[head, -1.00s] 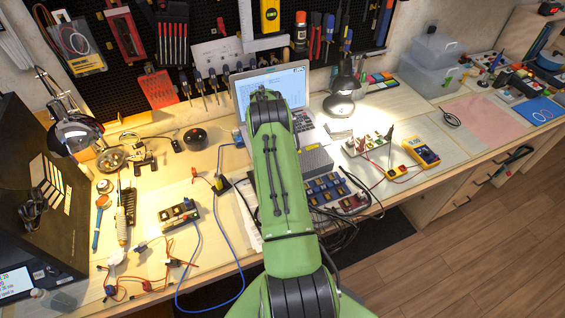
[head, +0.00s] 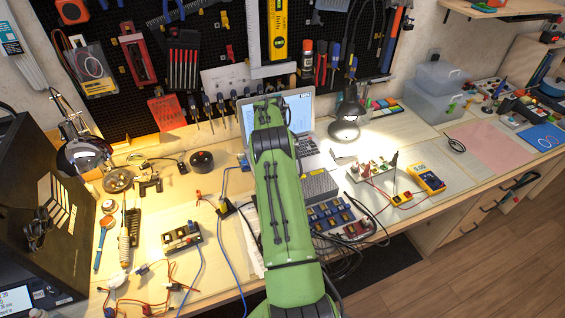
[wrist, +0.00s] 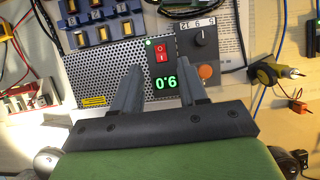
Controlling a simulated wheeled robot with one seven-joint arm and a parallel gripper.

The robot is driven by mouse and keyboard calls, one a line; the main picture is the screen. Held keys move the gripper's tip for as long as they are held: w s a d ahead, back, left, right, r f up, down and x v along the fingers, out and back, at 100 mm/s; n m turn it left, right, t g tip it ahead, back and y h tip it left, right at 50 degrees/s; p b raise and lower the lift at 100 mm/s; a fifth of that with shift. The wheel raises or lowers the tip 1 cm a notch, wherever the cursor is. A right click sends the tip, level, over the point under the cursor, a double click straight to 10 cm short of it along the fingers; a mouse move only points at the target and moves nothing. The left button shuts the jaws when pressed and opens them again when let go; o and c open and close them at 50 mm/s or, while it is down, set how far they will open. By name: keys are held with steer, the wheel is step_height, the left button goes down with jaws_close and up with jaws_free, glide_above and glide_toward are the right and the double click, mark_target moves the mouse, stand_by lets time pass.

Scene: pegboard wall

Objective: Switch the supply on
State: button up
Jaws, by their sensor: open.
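The supply (wrist: 112,68) is a grey box with a perforated cover; part of it shows right of my arm in the head view (head: 320,187). In the wrist view its face carries a red rocker switch (wrist: 161,52), a small lit green lamp (wrist: 149,42) and a display (wrist: 167,83) with lit green digits. My gripper (wrist: 160,68) is open and empty, its fingers on either side of the switch and display. I cannot tell whether it touches the panel. In the head view my arm hides the gripper and the switch.
A black knob (wrist: 203,36) and an orange round part (wrist: 206,72) sit right of the switch. A laptop (head: 290,110) stands behind the supply, and a yellow multimeter (head: 427,178) lies to the right. Loose cables run around the box.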

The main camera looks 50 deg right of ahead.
steer(key=p+v, duration=0.6)
steer(key=shift+p, duration=0.3)
